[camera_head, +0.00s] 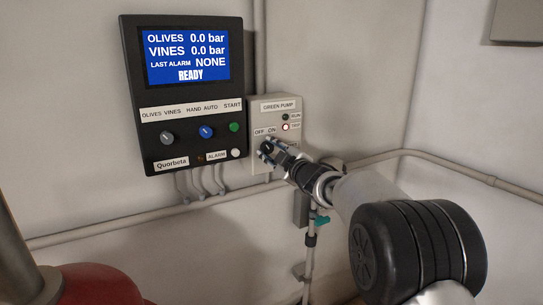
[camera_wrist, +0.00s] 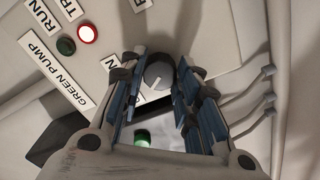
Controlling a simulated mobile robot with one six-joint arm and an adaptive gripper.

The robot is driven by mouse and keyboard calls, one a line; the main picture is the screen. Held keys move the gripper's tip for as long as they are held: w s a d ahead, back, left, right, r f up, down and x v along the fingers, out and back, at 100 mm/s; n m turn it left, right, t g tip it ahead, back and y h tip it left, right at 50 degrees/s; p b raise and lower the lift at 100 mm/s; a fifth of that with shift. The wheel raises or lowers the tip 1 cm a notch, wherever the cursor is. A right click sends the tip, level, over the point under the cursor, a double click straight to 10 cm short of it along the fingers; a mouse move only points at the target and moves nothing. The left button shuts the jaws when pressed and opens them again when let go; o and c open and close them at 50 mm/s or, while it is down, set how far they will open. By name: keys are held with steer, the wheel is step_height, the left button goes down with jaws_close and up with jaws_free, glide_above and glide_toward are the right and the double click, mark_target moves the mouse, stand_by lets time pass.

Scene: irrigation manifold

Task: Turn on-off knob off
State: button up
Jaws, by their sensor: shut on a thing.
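The on-off knob (camera_wrist: 158,74) is a round dark grey knob with a white pointer line, on the front of the green pump box (camera_head: 262,107). In the head view, the knob sits under the OFF and ON labels and is largely covered by my gripper (camera_head: 268,150). In the wrist view, my gripper (camera_wrist: 158,78) has its blue-lined fingers on either side of the knob, shut on it. The fingers hide parts of the OFF and ON labels, so I cannot tell which one the pointer faces.
A black control panel (camera_head: 146,120) with a blue screen, knobs and a green button stands close at the left. The pump box has a dark green lamp (camera_wrist: 66,46) and a red-ringed bright lamp (camera_wrist: 87,33). Wall pipes (camera_head: 400,152) run below and to the right.

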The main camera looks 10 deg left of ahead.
steer(key=shift+n, duration=0.3)
steer(key=o, duration=1.1)
steer(key=shift+c, duration=0.2)
steer(key=v, duration=1.2)
